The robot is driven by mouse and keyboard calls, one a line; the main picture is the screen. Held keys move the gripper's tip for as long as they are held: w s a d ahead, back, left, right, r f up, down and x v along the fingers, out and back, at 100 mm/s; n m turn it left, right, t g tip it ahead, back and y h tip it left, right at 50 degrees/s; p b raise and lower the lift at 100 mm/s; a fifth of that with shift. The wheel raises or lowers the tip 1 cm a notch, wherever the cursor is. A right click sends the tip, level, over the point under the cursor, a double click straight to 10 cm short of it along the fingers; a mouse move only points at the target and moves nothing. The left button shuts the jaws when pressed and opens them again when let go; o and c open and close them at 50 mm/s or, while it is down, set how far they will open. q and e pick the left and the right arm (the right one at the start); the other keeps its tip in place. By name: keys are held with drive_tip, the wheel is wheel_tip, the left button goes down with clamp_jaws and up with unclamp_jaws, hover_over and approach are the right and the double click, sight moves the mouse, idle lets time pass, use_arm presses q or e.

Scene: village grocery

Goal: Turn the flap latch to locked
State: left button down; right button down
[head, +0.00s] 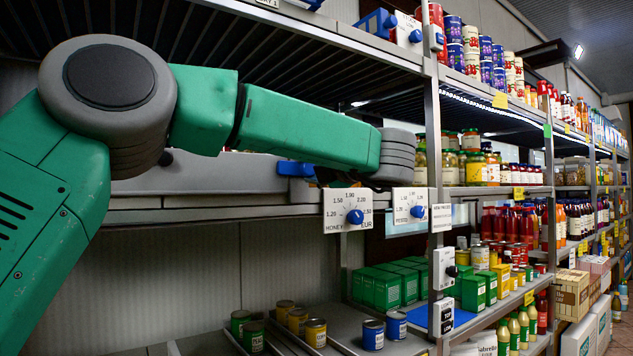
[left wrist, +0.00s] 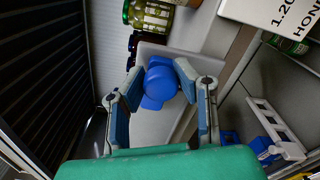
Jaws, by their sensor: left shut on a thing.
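The blue flap latch knob (left wrist: 160,84) sits on a light grey plate in the left wrist view. My left gripper (left wrist: 160,78) has one finger on each side of it and is shut on it. In the head view, my left gripper is mostly hidden behind my green forearm. A blue part (head: 295,169) shows just below the forearm against the grey flap (head: 215,170); whether it is the latch or a finger pad is unclear. My right gripper is not in view.
Price cards with blue dials (head: 355,216) (head: 417,212) hang right of the flap. The shelf upright (head: 434,120) stands close by. Jars (left wrist: 150,14) show near the fingers. Tins (head: 316,333) and green boxes (head: 381,290) stand below.

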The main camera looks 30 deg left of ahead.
use_arm(q)
drive_tip(key=shift+a+r+n, duration=0.2)
drive_tip(key=shift+a+n, duration=0.15)
drive_tip(key=shift+n, duration=0.05)
drive_tip(key=c, duration=1.2)
unclamp_jaws()
drive_tip(key=shift+w+a+f, duration=0.2)
drive_tip(key=shift+a+f, duration=0.1)
drive_tip(key=shift+a, duration=0.1)
drive_tip(key=shift+s+d+b, duration=0.1)
drive_tip(key=shift+b, duration=0.2)
drive_tip(key=shift+d, duration=0.2)
